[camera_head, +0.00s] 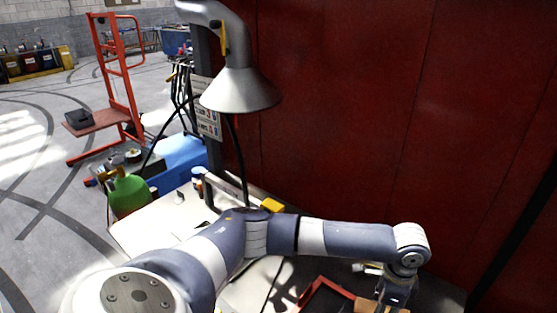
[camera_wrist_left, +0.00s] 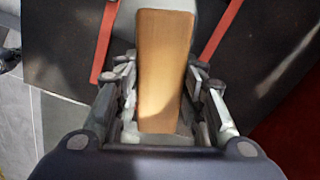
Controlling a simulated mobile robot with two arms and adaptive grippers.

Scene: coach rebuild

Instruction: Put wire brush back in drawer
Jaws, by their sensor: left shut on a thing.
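The wire brush shows in the left wrist view as a flat wooden piece (camera_wrist_left: 163,70) between the fingers of my left gripper (camera_wrist_left: 165,115), which is shut on it. Its bristles are not clearly visible. In the head view my left gripper (camera_head: 390,298) is at the bottom right, partly cut off by the frame edge, with a bit of brown wood beside it. The red-edged drawer (camera_head: 318,290) lies just left of the gripper in the head view. Its red edges (camera_wrist_left: 103,42) lie on both sides of the brush in the wrist view. The height of the brush above the drawer cannot be told. My right gripper is out of view.
A yellow item (camera_head: 272,205) lies behind my left arm. A red wall (camera_head: 340,110) closes off the back. A green cylinder (camera_head: 128,193) stands at the left.

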